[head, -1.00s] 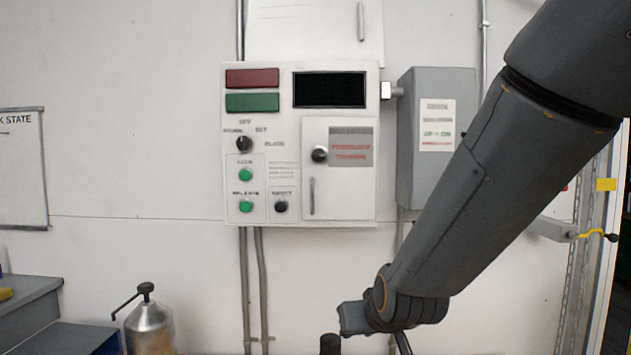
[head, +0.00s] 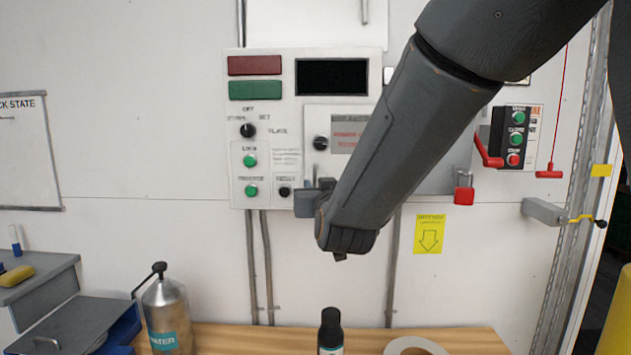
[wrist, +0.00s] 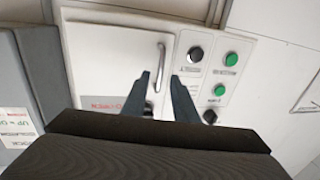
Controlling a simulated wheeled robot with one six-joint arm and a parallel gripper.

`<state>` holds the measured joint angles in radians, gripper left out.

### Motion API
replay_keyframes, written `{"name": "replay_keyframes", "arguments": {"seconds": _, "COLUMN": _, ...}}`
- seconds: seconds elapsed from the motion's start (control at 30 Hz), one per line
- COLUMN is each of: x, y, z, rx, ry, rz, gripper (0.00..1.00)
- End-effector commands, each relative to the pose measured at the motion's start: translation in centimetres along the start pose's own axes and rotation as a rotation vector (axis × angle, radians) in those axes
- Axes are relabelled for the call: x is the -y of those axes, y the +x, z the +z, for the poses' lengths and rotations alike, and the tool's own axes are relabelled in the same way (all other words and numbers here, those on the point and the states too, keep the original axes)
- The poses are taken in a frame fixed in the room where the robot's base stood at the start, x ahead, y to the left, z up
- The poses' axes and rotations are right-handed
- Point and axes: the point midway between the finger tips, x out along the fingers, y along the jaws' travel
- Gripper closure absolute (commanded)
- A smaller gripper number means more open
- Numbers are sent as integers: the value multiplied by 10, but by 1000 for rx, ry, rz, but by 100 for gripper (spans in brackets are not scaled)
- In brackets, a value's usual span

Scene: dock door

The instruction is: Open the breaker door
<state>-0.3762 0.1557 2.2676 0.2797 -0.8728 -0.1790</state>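The small white door (head: 313,127) with a grey and red label, taken as the breaker door, is on the wall control panel. It looks shut. My arm hides most of its lower right part. In the wrist view the door (wrist: 115,50) appears turned over, with its slim metal handle (wrist: 161,66) near one edge. My gripper (head: 318,182) is at the door's lower left in the head view. In the wrist view my gripper (wrist: 165,78) has its two fingers apart, with a gap between them. The handle shows just beyond the gap, near the left finger, and contact cannot be told.
Knobs and green buttons (head: 251,190) sit left of the door. A grey box (wrist: 30,80) is beside the panel, mostly behind my arm in the head view. A wooden bench (head: 260,340) below holds a metal canister (head: 165,310), a black-capped bottle (head: 331,330) and a white ring (head: 415,347).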

Motion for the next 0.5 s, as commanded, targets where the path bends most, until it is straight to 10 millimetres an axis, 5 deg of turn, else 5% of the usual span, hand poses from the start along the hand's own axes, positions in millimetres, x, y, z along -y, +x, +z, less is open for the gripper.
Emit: {"name": "replay_keyframes", "arguments": {"seconds": 0.5, "x": 0, "y": 24, "z": 0, "rx": 1, "ry": 0, "rz": 0, "gripper": 74}}
